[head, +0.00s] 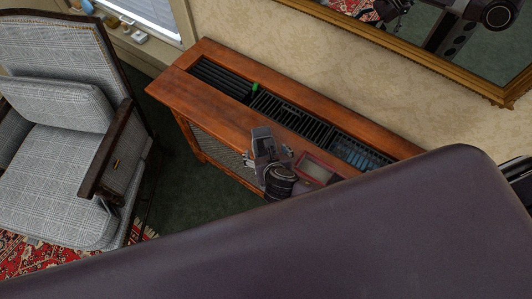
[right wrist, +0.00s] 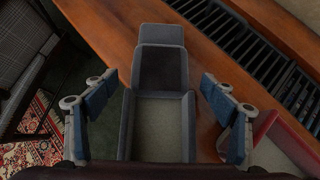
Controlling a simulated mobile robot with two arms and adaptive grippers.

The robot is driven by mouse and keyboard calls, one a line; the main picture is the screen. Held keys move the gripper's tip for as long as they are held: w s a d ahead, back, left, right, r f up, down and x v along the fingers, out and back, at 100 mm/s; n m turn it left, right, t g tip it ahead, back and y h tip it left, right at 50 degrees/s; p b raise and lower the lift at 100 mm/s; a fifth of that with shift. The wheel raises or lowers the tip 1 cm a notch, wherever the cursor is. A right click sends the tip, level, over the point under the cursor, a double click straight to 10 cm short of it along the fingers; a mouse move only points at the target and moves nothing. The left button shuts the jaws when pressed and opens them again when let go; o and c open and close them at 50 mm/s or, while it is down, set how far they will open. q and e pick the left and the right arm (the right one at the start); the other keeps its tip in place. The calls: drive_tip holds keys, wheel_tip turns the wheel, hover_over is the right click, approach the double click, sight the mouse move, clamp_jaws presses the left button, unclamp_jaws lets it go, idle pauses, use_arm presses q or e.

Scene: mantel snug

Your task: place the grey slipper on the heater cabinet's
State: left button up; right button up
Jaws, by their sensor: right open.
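The grey slipper (right wrist: 160,112) fills the middle of the right wrist view, with its long open sole toward me. It appears to rest on the wooden top of the heater cabinet (head: 168,92), near the front edge. In the head view the slipper (head: 262,138) is small and partly merges with my right gripper (head: 267,160). My right gripper, also in the right wrist view (right wrist: 158,110), is open, with one finger on each side of the slipper and gaps between. The cabinet's top has a long dark grille (head: 285,113). My left gripper is not in view.
A red-rimmed tray (head: 335,176) lies on the cabinet right of my gripper. A small green object (head: 255,87) sits by the grille. A plaid armchair (head: 60,150) stands left, and a gold-framed mirror (head: 400,50) hangs behind. A dark surface hides the lower right.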

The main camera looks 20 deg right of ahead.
drive_tip(key=shift+f, duration=0.1)
drive_tip(key=c, duration=0.8)
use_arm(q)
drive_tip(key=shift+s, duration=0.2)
use_arm(e)
drive_tip(key=c, duration=0.6)
